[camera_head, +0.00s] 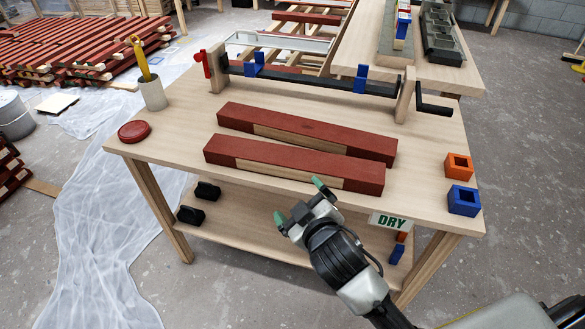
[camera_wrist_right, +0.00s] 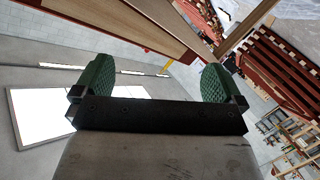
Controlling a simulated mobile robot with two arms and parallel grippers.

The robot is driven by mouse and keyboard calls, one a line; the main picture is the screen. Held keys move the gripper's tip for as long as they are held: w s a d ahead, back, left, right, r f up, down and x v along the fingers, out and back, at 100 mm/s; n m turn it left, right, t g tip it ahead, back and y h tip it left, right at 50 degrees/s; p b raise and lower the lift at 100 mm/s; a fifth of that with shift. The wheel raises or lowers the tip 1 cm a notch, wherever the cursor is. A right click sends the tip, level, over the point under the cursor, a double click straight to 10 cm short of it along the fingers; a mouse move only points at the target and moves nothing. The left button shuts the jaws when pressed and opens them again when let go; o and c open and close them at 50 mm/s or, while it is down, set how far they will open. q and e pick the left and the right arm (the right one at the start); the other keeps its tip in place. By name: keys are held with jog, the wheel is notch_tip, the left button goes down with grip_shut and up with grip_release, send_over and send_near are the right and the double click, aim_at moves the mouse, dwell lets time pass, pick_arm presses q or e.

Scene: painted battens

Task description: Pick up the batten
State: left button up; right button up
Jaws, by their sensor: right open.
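Two red-painted battens with bare wood strips on their front sides lie side by side on the wooden table (camera_head: 420,200). The nearer batten (camera_head: 290,158) lies close to the table's front edge, and the farther batten (camera_head: 310,127) lies just behind it. My right gripper (camera_head: 299,203) is in front of the table's front edge, short of the nearer batten and apart from it. Its green-tipped fingers are open with nothing between them, and they also show apart in the right wrist view (camera_wrist_right: 158,85). My left gripper is not in view.
A vise-like bar fixture (camera_head: 310,78) with blue clamps stands behind the battens. A cup (camera_head: 152,94) and red lid (camera_head: 133,131) stand at the left.

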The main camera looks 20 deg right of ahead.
jog(key=w+a+r+n+t+y, duration=0.1)
jog(key=w+a+r+n+y, duration=0.1)
jog(key=a+r+n+y, duration=0.6)
jog(key=w+a+r+n+t+y, duration=0.1)
jog(key=w+a+r+n+y, duration=0.2)
jog(key=a+r+n+y, duration=0.35)
jog(key=s+a+n+g+y, duration=0.15)
jog(key=n+g+y, duration=0.35)
jog(key=n, duration=0.6)
jog(key=n+g+h, duration=1.2)
jog(key=n+h, duration=0.3)
jog(key=h, duration=0.5)
send_over(292, 156)
notch_tip(292, 156, down, 4)
jog(key=shift+r+m, duration=0.15)
jog(key=shift+m, duration=0.1)
jog(key=shift+d+h, duration=0.25)
jog(key=shift+d, duration=0.15)
notch_tip(292, 156, down, 5)
jog(key=shift+r, duration=0.2)
jog(key=f, duration=0.6)
jog(key=shift+a, duration=0.4)
jog(key=shift+r, duration=0.1)
jog(key=c, duration=1.2)
jog(key=shift+w+r, duration=0.1)
jog(key=shift+c, duration=0.8)
